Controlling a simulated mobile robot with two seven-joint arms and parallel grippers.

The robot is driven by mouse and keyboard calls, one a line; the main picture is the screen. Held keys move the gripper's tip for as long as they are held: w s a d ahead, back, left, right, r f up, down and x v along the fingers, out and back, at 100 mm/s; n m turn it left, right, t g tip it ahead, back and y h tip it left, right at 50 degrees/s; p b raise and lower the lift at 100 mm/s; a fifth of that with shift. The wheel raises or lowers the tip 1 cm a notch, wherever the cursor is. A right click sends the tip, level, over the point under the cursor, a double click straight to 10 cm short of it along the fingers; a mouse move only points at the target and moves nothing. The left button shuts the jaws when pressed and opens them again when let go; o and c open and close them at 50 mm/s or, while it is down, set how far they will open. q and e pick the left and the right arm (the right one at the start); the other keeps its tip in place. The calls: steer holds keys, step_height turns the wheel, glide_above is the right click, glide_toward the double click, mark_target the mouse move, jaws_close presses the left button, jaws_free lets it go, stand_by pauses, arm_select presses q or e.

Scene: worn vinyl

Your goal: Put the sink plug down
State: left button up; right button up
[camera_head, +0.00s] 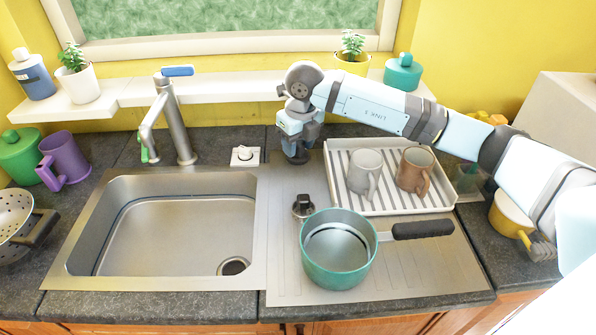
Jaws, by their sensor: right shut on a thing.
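My right gripper (298,146) points down over the back edge of the steel drainer, left of the dish tray. It is shut on a small dark thing, the sink plug (298,159), which shows only as a dark shape under the fingers. I cannot tell whether it touches the surface. The steel sink (165,225) is empty, and its drain hole (233,266) at the front right is uncovered. My left gripper is not in view.
A teal saucepan (338,275) and a small black-knobbed metal piece (303,207) stand on the drainer (282,240). A white tray (410,207) holds a grey mug (364,172) and a brown mug (414,169). A faucet (177,125) and white block (245,156) stand behind the sink.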

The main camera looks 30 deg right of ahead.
step_height(320, 180, down, 9)
steer(key=shift+r, duration=0.15)
stand_by(0.4)
steer(key=shift+f, duration=0.25)
steer(key=o, duration=0.9)
steer(key=shift+r, duration=0.1)
